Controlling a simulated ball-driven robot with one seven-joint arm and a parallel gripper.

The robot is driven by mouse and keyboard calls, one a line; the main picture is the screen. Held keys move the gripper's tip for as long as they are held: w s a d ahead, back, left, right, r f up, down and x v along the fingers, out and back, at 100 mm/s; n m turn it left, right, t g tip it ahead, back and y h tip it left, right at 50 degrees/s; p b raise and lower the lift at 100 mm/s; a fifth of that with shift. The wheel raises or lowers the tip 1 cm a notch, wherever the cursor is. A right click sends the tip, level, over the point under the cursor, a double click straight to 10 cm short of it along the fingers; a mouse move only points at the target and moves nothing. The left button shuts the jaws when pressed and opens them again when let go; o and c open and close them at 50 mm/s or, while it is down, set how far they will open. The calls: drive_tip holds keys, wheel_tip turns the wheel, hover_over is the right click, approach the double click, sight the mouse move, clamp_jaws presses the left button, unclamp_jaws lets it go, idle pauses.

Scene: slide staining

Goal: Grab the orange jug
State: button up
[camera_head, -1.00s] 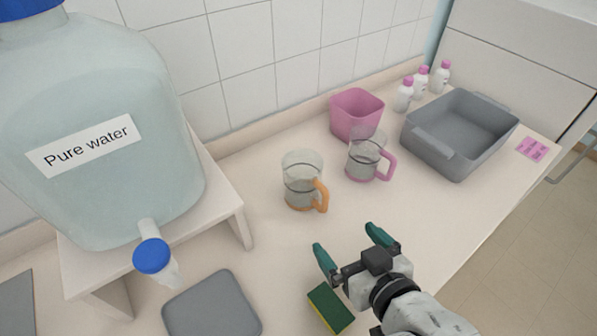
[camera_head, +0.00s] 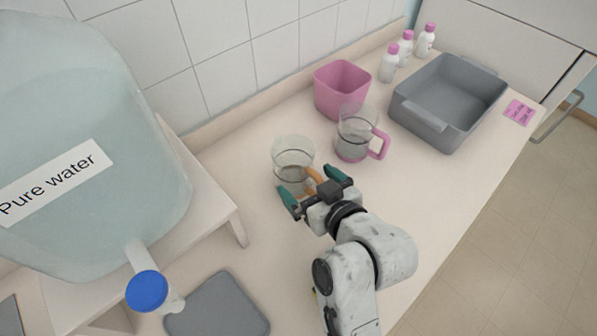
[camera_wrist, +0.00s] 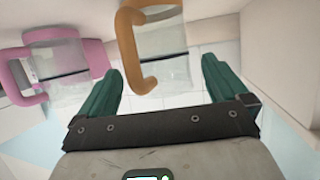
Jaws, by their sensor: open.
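The orange jug is a clear glass jug (camera_head: 292,156) with an orange handle (camera_head: 313,180), standing on the counter in the head view. My gripper (camera_head: 308,190) is open at its near side, with the handle close to and between the two green fingers. In the wrist view the orange handle (camera_wrist: 131,48) and clear body (camera_wrist: 165,50) show beyond the fingertips, between my gripper's fingers (camera_wrist: 160,85). Its lower part is partly hidden by my gripper in the head view. I cannot tell whether a finger touches it.
A similar jug with a pink handle (camera_head: 379,144) stands just behind and right. Farther back are a pink bin (camera_head: 341,92), a grey tub (camera_head: 436,125) and pink-capped bottles (camera_head: 388,68). A large water container (camera_head: 90,120) stands on a raised shelf at left, above a grey mat (camera_head: 217,308).

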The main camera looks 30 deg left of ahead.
sight(303, 175)
drive_tip(key=shift+p+x, duration=0.55)
drive_tip(key=shift+x, duration=1.75)
drive_tip(key=shift+w+r, duration=0.15)
drive_tip(key=shift+r, duration=0.05)
drive_tip(key=shift+c, duration=0.2)
drive_tip(key=c, duration=0.7)
drive_tip(key=shift+c, duration=0.4)
drive_tip(key=shift+r, duration=0.15)
